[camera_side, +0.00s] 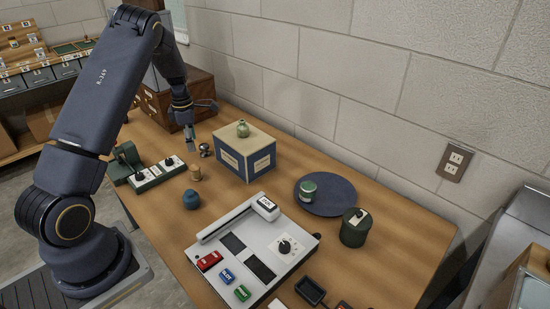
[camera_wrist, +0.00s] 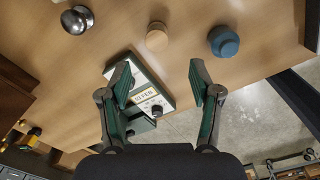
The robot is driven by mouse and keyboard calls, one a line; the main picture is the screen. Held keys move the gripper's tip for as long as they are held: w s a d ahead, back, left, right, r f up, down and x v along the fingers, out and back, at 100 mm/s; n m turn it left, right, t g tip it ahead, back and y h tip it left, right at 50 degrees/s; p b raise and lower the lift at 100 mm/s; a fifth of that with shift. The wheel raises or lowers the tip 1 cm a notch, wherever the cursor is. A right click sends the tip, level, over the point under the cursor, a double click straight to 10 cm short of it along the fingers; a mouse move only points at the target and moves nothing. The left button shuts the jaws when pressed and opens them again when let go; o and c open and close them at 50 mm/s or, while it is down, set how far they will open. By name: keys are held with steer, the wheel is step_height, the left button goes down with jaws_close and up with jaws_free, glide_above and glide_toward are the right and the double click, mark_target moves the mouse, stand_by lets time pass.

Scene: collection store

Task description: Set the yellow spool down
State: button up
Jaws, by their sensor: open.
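A small tan-yellow spool (camera_side: 195,173) stands upright on the wooden table in the side view, between a metal knob-like object and a blue pot. It shows from above as a round tan top in the wrist view (camera_wrist: 157,38). My gripper (camera_side: 191,143) is above the table, behind the spool in the side view and apart from it. In the wrist view my gripper (camera_wrist: 158,78) has its two fingers spread wide with nothing between them. The spool lies beyond the fingertips there.
The green-and-white device (camera_side: 157,174) is beside the spool; the blue pot (camera_side: 191,200) and metal knob (camera_side: 205,150) are close by. A blue-and-cream box (camera_side: 230,162) carries a green vase (camera_side: 242,129). A white panel (camera_side: 245,250) and dark plate (camera_side: 335,195) fill the right side.

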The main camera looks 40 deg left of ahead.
steer(key=s+d+r+m+t, duration=0.3)
steer(key=d+r+m, duration=1.2)
steer(key=d+r, duration=0.5)
steer(key=s+d+r+m+t, duration=0.2)
steer(key=s+d+r+m, duration=0.1)
steer(key=s+d+m, duration=0.8)
steer(key=s+m, duration=0.3)
steer(key=shift+s+r+m, duration=0.2)
steer(key=shift+s+m, duration=0.05)
steer(key=shift+m, duration=0.15)
